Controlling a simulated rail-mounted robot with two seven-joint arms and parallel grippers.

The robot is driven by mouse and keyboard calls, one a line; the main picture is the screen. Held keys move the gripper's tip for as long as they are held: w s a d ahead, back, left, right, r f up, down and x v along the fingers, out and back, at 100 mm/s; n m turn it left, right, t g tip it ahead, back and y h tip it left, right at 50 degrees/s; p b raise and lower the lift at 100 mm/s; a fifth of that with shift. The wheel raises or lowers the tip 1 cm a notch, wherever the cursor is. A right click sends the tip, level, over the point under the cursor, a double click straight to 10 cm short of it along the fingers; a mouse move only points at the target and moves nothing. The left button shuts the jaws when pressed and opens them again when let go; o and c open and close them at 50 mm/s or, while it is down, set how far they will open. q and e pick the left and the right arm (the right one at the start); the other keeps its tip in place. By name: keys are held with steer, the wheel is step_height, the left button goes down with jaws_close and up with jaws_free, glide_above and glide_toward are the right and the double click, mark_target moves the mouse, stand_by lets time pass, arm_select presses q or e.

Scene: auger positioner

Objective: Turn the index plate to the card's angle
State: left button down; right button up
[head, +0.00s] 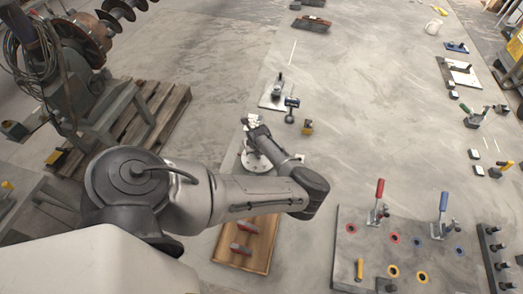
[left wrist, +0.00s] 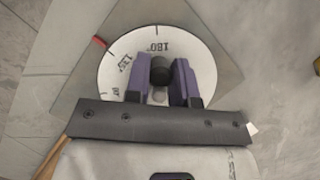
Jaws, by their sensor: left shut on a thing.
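The index plate (left wrist: 117,40) is a white disc on a grey square base (left wrist: 119,15). Its printed labels 90°, 135° and 180° show in the left wrist view. A red pointer (left wrist: 101,42) stands at the disc's upper-left edge, close to the 135° label. My left gripper (left wrist: 161,82) has purple fingers on both sides of a dark round knob (left wrist: 160,67) on the plate and is shut on it. In the head view, my left arm partly covers the white disc (head: 252,162). I cannot make out a card with a readable angle. My right gripper is not in view.
A wooden tray (head: 222,252) with red-handled pieces lies in front of the disc. A grey board (head: 330,250) with red and blue toggle clamps stands at the right. A machine on a pallet (head: 170,110) is at the left. Small fixtures (head: 275,92) stand behind my wrist.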

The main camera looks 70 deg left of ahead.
mark_target(259, 162)
arm_select(q)
steer(key=shift+a+r, duration=0.1)
steer(key=c, duration=1.1)
jaws_free()
steer(key=shift+o, duration=0.6)
steer(key=v, duration=1.3)
steer(key=shift+d+r+p, duration=0.25)
steer(key=shift+r+p, duration=0.05)
steer(key=shift+p, duration=0.15)
